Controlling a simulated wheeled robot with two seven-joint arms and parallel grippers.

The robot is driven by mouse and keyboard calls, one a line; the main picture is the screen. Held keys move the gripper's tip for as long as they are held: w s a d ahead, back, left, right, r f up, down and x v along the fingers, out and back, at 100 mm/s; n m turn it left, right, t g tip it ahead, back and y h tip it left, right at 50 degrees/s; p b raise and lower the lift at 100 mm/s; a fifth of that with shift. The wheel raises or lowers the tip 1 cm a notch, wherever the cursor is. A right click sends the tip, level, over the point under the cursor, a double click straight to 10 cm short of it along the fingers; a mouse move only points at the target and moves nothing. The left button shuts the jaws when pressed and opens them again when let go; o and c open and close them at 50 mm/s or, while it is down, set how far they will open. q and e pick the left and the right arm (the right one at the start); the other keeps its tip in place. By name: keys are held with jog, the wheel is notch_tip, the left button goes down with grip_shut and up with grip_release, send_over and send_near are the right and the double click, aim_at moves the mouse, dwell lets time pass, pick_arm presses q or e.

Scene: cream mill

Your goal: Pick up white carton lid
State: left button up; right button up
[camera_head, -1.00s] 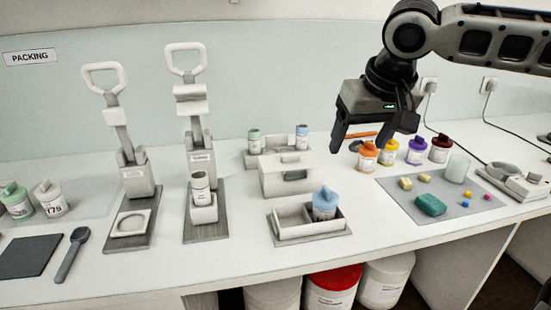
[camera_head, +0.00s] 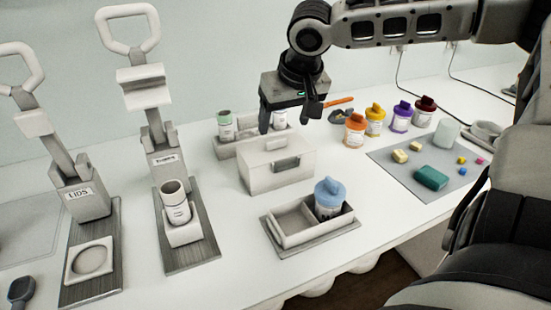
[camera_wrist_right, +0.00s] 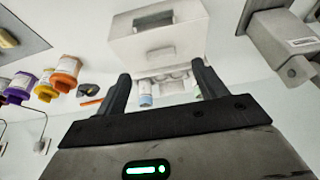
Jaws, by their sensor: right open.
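A white box-shaped piece with a small grip on top and a recess in its front, which looks like the carton lid (camera_head: 262,177), stands on the bench mid-view. It also shows in the right wrist view (camera_wrist_right: 130,45). My right gripper (camera_head: 288,124) is open and empty, with its fingers pointing down above and behind the lid's top. In the right wrist view the gripper (camera_wrist_right: 164,78) shows both fingers apart, with the lid beyond their tips. In front of the lid sits a white open carton tray (camera_head: 292,241) with a blue-capped jar (camera_head: 329,197) in one compartment. My left gripper is not in view.
Behind the lid is a rack with a green-capped jar (camera_head: 225,124). To the right stand several coloured jars (camera_head: 354,130) and a grey mat (camera_head: 400,180) with a teal block (camera_head: 431,178). Two lever presses (camera_head: 163,160) stand left. Bare bench lies between the lid and mat.

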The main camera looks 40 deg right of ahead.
aim_at(277, 140)
jog(key=shift+w+x, duration=0.2)
jog(key=shift+x, duration=1.55)
jog(key=shift+w+x, duration=0.15)
jog(key=shift+x, duration=1.55)
jog(key=shift+r, duration=0.2)
jog(key=c, duration=1.3)
